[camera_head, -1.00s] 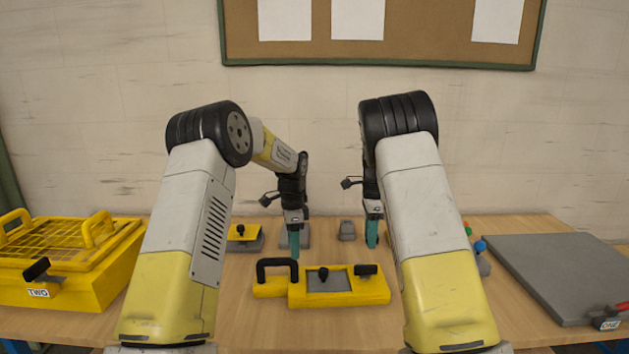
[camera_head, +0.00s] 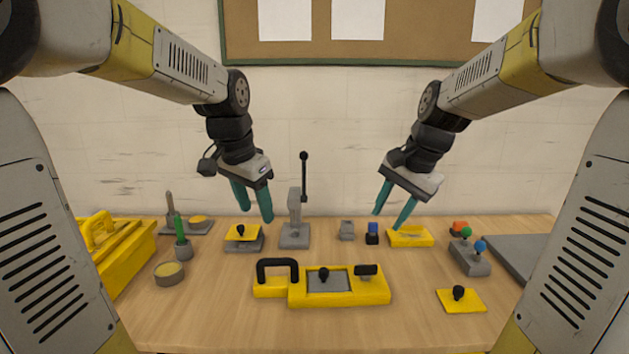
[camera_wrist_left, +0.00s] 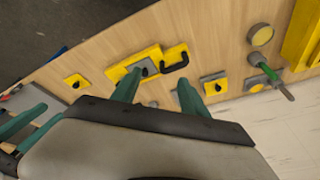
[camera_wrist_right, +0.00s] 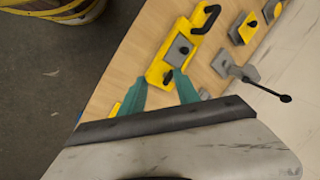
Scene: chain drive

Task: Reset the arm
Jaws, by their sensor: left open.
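My left gripper (camera_head: 255,215) hangs in the air at left centre of the head view, with its two teal fingers apart and nothing between them. My right gripper (camera_head: 388,219) hangs at right centre, tilted, its teal fingers also apart and empty. Both are above the back part of the table, clear of each other. Both wrist views show spread fingers with the yellow fixture (camera_head: 268,288) beyond them; it also shows in the left wrist view (camera_wrist_left: 125,65) and right wrist view (camera_wrist_right: 160,68).
The wooden table (camera_head: 225,315) holds a grey lever stand (camera_head: 295,236), a yellow tray (camera_head: 410,238), a yellow knobbed plate (camera_head: 460,303), a grey block with coloured knobs (camera_head: 468,258) and a round dish (camera_head: 169,275). A yellow crate (camera_head: 125,260) stands left. The front middle is clear.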

